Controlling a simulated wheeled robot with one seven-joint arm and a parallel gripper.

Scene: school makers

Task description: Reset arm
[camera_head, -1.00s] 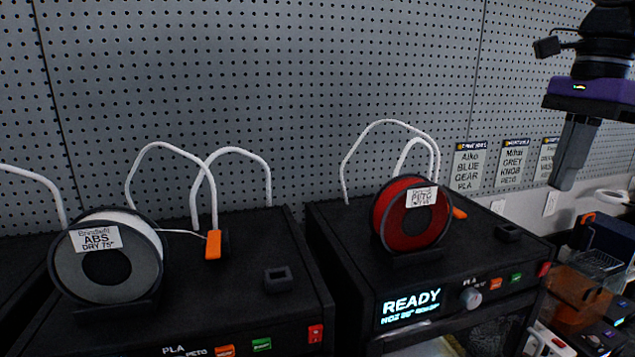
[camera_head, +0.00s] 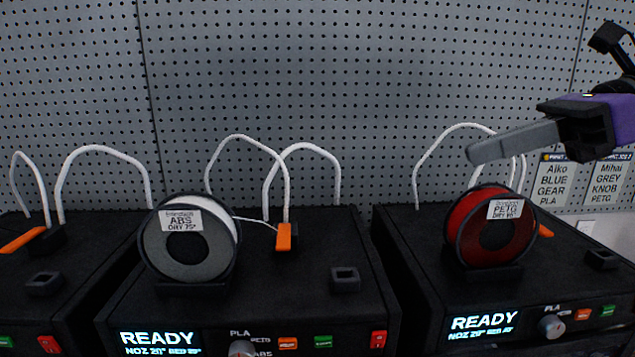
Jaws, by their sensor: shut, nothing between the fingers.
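My gripper (camera_head: 478,153) is at the upper right of the head view, with its grey fingers together and empty, pointing left. My arm enters from the right edge, with a purple band behind the gripper body.
Several black printers stand in a row. A red PETG spool (camera_head: 465,224) sits on the right printer (camera_head: 420,250), and a grey-white ABS spool (camera_head: 163,245) on the middle printer (camera_head: 300,262). White tubes arch before the pegboard (camera_head: 350,70). Name cards (camera_head: 553,184) hang at right.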

